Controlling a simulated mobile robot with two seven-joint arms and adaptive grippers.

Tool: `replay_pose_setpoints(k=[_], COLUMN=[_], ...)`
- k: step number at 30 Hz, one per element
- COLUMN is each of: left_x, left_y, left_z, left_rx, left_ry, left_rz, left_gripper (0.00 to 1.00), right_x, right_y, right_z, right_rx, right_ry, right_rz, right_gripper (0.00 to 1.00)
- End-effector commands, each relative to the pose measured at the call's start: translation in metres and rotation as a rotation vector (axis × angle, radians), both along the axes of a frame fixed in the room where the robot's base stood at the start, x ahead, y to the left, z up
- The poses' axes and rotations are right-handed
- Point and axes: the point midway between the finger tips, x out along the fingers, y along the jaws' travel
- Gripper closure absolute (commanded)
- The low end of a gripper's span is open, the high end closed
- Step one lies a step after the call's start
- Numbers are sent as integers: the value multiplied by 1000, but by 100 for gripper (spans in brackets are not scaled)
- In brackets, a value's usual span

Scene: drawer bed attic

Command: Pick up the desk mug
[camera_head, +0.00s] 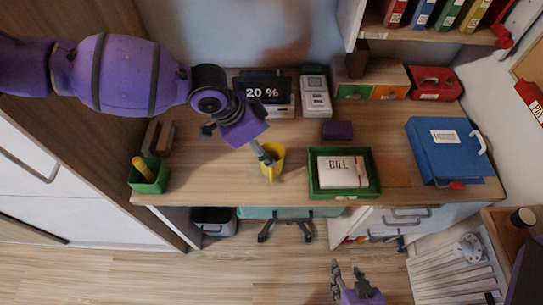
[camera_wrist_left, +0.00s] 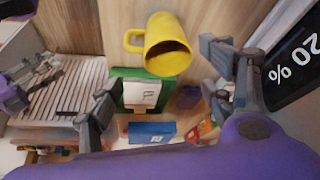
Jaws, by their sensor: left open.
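The yellow desk mug (camera_head: 272,166) stands on the wooden desk near its front edge, left of the green tray. My left gripper (camera_head: 264,154) is directly above and beside it, with a finger overlapping the mug in the head view. In the left wrist view the mug (camera_wrist_left: 168,50) lies between the open fingers of the left gripper (camera_wrist_left: 160,80), its handle to the left and its mouth facing the lower part of the picture. I cannot tell whether a finger touches it. My right gripper (camera_head: 349,272) is open and empty, low in front of the desk.
A green tray (camera_head: 375,188) holding a "BILL" paper is right of the mug. A green pot (camera_head: 148,178) stands left, a "20 %" display (camera_head: 263,90) behind, and a blue binder (camera_head: 445,150) at right. Bare desk separates the pot and mug.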

Motion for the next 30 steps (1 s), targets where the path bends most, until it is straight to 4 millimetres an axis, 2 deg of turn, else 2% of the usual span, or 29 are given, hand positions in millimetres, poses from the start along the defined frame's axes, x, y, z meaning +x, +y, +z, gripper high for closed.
replay_pose_setpoints(k=[5,11,18,27,30], left_x=[4,11,19,20,20], left_y=[-2,-9,-19,-20,-20], left_z=[-15,-36,-67,-70,-70], left_rx=[9,9,7,6,6], left_ry=[5,1,1,0,0], left_rz=[6,4,3,5,5], left_gripper=[26,26,26,26,39], right_x=[3,-4,-6,-3,-2], right_y=[-1,-2,-2,-1,0], right_z=[-1,-5,-7,-5,-5], right_rx=[-2,-5,-7,-5,-2], right_ry=[-5,9,12,6,5], right_rz=[4,6,7,5,2], right_gripper=[60,60,60,60,60])
